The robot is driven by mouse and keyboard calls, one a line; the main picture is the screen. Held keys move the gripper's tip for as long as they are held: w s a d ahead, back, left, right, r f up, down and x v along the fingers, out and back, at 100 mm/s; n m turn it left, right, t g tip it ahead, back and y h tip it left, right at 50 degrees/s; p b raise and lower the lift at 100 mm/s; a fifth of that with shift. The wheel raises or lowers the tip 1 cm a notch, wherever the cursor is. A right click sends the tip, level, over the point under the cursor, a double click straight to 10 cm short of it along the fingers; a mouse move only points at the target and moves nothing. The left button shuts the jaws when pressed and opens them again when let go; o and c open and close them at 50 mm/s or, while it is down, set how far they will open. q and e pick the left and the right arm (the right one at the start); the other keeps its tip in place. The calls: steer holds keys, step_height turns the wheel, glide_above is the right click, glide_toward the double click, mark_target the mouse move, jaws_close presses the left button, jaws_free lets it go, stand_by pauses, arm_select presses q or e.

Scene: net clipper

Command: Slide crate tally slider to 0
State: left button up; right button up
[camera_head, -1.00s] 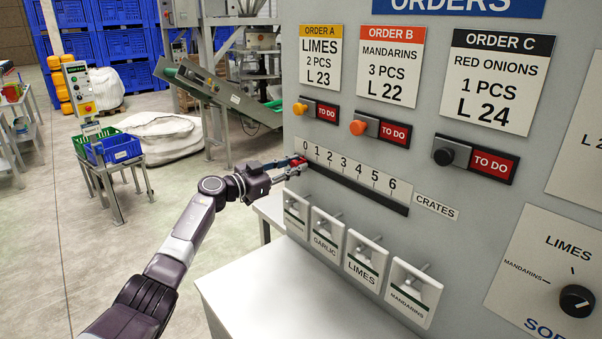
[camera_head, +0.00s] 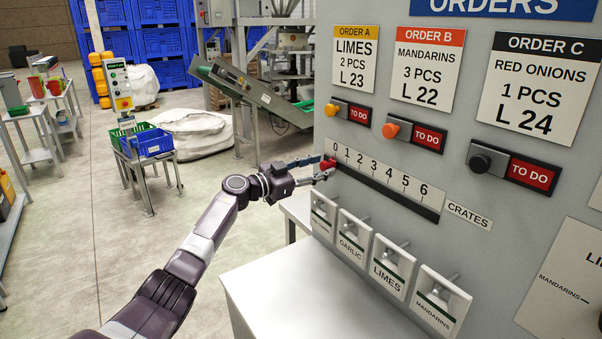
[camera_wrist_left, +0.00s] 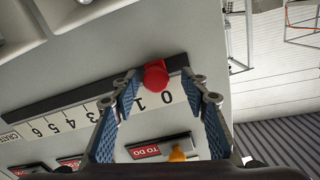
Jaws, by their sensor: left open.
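The crate tally slider has a red knob (camera_head: 328,164) on a black track (camera_head: 390,192) under a white scale (camera_head: 385,178) numbered 0 to 6. The knob is at the 0 end of the track. In the left wrist view the red knob (camera_wrist_left: 156,75) sits near the 0 mark, between 0 and 1 as seen from this angle. My left gripper (camera_head: 318,168) is at the knob in the head view. In the left wrist view its blue-padded fingers (camera_wrist_left: 170,95) are spread apart, with the knob just beyond the fingertips. My right gripper is not in view.
Below the track, several white tags on pegs (camera_head: 385,265) stick out from the grey panel. Order buttons (camera_head: 390,130) and order cards are above it. A white table (camera_head: 290,290) lies below the panel. Open floor (camera_head: 80,230) is to the left.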

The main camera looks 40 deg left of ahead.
arm_select(q)
steer(key=v, duration=1)
steer(key=shift+s, duration=0.2)
steer(key=shift+a, duration=0.2)
